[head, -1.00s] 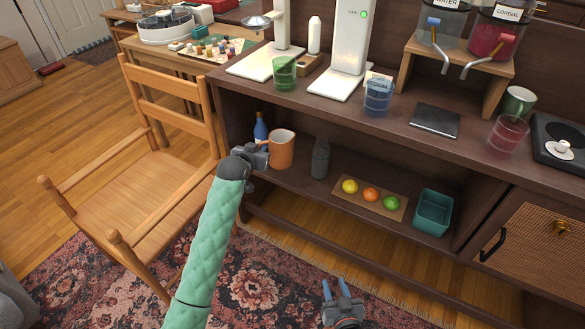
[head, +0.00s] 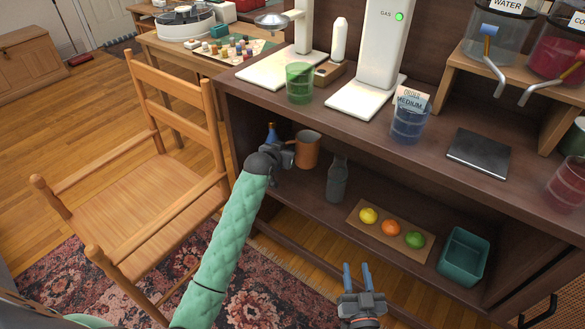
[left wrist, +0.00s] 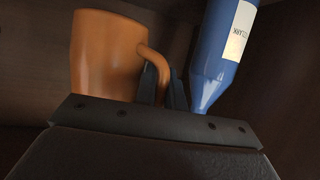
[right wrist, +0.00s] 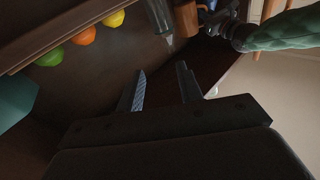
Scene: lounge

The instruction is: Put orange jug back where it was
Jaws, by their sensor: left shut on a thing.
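The orange jug (head: 307,150) is upright on the lower shelf of the dark cabinet, near its left end. It also shows in the left wrist view (left wrist: 102,55), with its handle between my fingers. My left gripper (head: 290,153) is shut on the jug's handle; its fingers (left wrist: 163,88) partly hide it. Whether the jug's base touches the shelf is hard to tell. My right gripper (head: 356,276) is open and empty in front of the cabinet, below the shelf's fruit board; its spread fingers show in the right wrist view (right wrist: 162,92).
A blue bottle (left wrist: 224,45) stands close beside the jug's handle. A grey bottle (head: 337,182) stands right of the jug. A board with a lemon (head: 368,215), an orange and a lime, and a teal bin (head: 463,256), are further right. A wooden chair (head: 150,185) stands left.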

